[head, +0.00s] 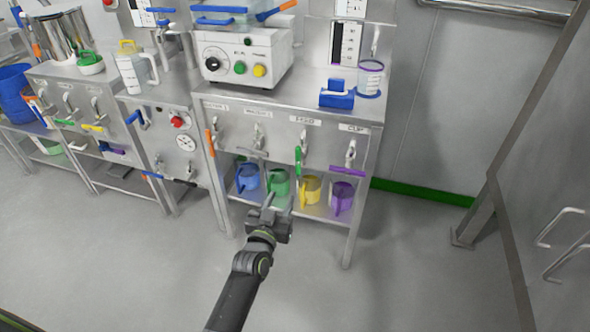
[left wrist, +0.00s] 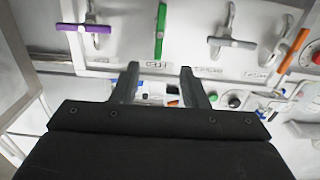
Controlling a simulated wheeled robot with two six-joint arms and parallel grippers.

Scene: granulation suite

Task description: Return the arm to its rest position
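My left arm reaches up from the bottom of the head view. Its gripper (head: 275,208) is in front of the steel dispensing bench (head: 225,113), near the low shelf with the jugs. In the left wrist view the two fingers of the left gripper (left wrist: 159,80) stand apart with nothing held between them. That view shows the bench front upside down. The green lever (head: 298,160) hangs upright, and the purple lever (head: 347,171) lies across; both are beyond the gripper. My right gripper is in neither view.
Blue (head: 247,177), green (head: 278,184), yellow (head: 310,190) and purple (head: 342,198) jugs stand on the low shelf, close to the gripper. A grey lever (head: 252,152) and an orange lever (head: 210,142) are above. The grey floor (head: 400,275) to the right is clear.

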